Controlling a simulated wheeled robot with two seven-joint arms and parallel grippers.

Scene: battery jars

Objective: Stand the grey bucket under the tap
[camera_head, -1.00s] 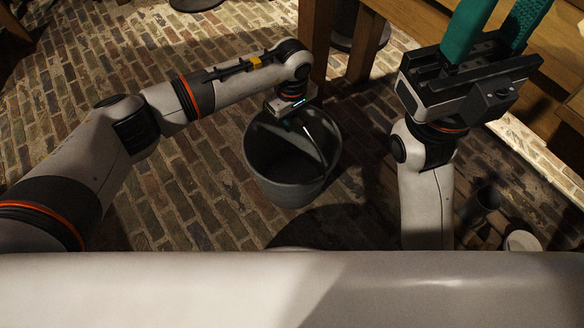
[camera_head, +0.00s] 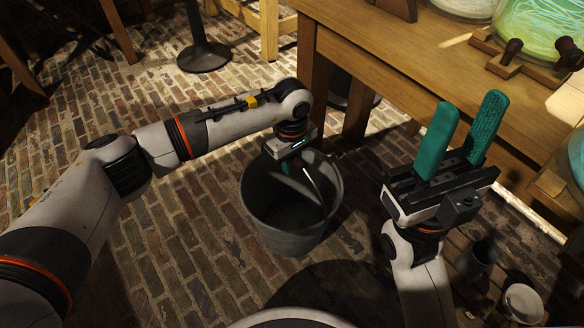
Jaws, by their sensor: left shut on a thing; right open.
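The grey bucket (camera_head: 290,243) hangs or stands roughly upright over the brick floor, in front of the wooden table; I cannot tell whether its base touches the floor. Its open mouth faces up and its inside looks empty. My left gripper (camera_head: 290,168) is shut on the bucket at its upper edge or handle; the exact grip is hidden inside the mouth. My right gripper (camera_head: 458,138) is open and empty, its green fingers pointing up, right of the bucket and before the table. I cannot make out a tap for certain.
The wooden table (camera_head: 385,62) fills the upper right. Glass jars with green contents (camera_head: 540,25) stand on it, beside dark knobbed wooden pieces (camera_head: 508,52). A dark round stand base (camera_head: 204,57) is at the back. A dark cup (camera_head: 477,260) and a pale bowl (camera_head: 522,300) lie lower right.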

